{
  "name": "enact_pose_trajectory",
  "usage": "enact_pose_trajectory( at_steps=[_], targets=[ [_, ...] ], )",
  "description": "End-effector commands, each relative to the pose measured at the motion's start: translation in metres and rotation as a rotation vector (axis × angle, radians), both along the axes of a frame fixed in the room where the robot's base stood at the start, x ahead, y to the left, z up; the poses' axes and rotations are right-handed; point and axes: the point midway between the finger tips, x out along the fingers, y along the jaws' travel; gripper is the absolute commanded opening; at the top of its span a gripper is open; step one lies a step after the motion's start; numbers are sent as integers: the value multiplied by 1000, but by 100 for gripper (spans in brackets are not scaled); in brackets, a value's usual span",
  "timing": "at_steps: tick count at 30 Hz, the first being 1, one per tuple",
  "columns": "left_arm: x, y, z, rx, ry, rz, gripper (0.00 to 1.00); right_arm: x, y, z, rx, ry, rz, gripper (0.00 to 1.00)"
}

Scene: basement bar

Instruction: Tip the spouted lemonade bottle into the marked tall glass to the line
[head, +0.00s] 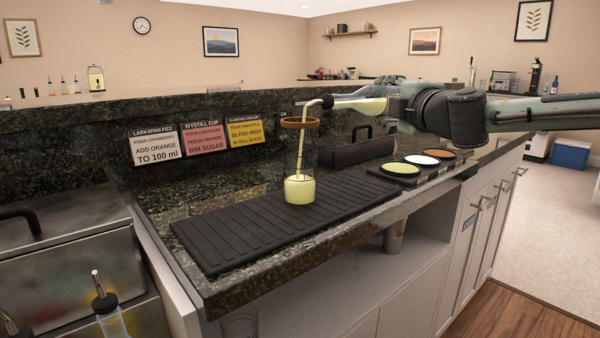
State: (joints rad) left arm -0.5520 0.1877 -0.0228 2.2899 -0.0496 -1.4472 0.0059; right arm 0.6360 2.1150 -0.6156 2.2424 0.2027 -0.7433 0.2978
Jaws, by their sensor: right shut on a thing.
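The lemonade bottle (358,104) lies tipped almost level in my right gripper (390,98), its spout pointing left over the tall glass. A thin pale-yellow stream falls from the spout into the glass. The tall clear glass (300,158) stands upright on the black ribbed mat (235,232). Pale-yellow liquid fills its lower part. A brown ring (300,123) circles the glass near its top; I cannot tell whether it is the rim or the marked line. My right gripper is shut on the bottle. My left gripper is out of view.
A holder with three coloured discs (402,169) and a dark tray (352,154) are to the right. A steel sink (75,255) with another spouted bottle (108,308) is at left. The mat's left part is clear.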

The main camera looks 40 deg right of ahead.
Motion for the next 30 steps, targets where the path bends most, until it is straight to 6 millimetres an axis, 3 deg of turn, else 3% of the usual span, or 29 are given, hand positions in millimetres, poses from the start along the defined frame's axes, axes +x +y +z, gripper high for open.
enact_pose_trajectory(
  at_steps=[11,18,22,26,30],
  targets=[
    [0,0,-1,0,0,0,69,0,0,0,2,-3,0,1],
    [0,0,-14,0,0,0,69,0,4,-34,174,-8,2,1],
    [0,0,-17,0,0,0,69,0,6,-44,241,-11,1,1],
    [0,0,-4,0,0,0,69,0,11,-40,330,-13,2,1],
    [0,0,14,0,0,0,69,1,24,-42,561,-19,3,1]
  ],
)
